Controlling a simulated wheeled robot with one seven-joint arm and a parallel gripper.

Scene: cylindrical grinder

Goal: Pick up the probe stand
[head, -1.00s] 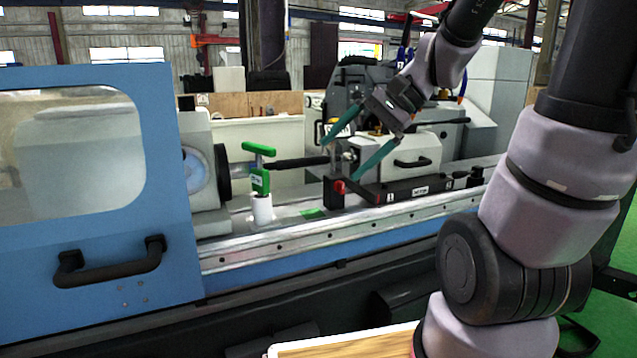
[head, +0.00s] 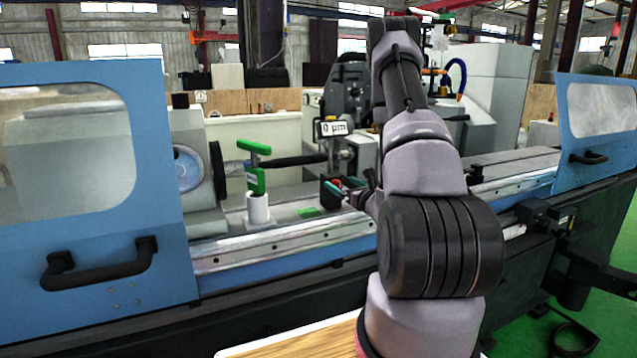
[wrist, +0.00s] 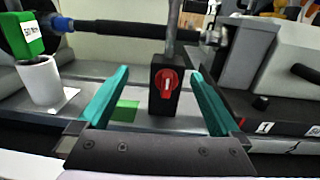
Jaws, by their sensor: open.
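The probe stand is a black block base with a red knob and a thin upright rod. Its base (wrist: 165,90) stands in the middle of the wrist view, the knob facing me. In the head view, its display (head: 333,128) reads 0 µm; the base is partly hidden by my gripper. My gripper (wrist: 160,75) is open and empty, with one teal finger to each side of the base in the picture. I cannot tell whether the fingertips reach past its front face. In the head view, only part of the gripper (head: 347,193) shows beside my arm.
A green-handled tool (head: 256,180) stands in a white cup (head: 258,208) to the left. A small green pad (wrist: 125,110) lies left of the base. A grey machine housing (wrist: 240,62) and a dark labelled block (wrist: 285,128) are close on the right. A dark horizontal shaft (wrist: 130,30) runs behind.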

